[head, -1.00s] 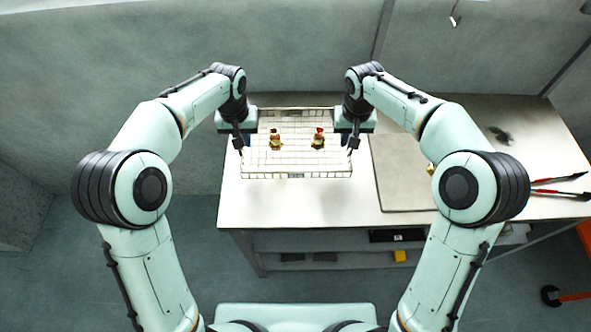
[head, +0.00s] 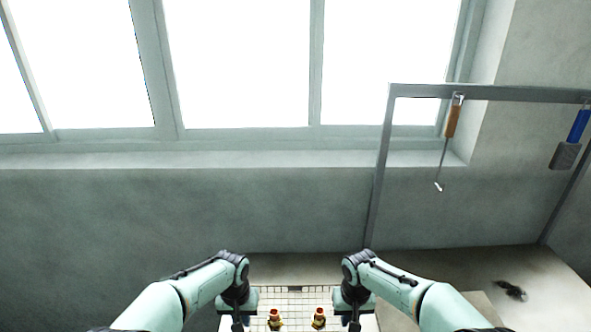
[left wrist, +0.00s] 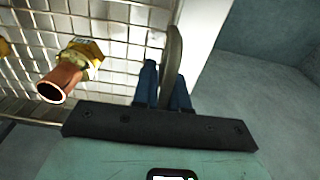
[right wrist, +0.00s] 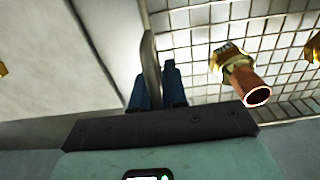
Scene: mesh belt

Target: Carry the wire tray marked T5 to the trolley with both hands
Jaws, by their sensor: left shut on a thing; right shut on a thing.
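The wire tray (head: 297,295) shows at the bottom edge of the head view, its near part cut off; no T5 mark is legible. Two brass fittings with copper ends, a left one (head: 275,319) and a right one (head: 319,318), stand on its mesh. My left gripper (head: 238,325) is shut on the tray's left side; in the left wrist view its blue fingers clasp a grey upright handle (left wrist: 172,62). My right gripper (head: 354,325) is shut on the tray's right side, on a matching handle (right wrist: 151,68). I cannot tell whether the tray is clear of the bench. No trolley is in view.
The workbench (head: 565,290) runs to the right, with a board (head: 487,305) and a small dark object (head: 511,290) on it. Behind it are a wall, bright windows and a metal frame (head: 382,165) with a hanging orange-handled tool (head: 452,122) and blue-handled tool (head: 578,127).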

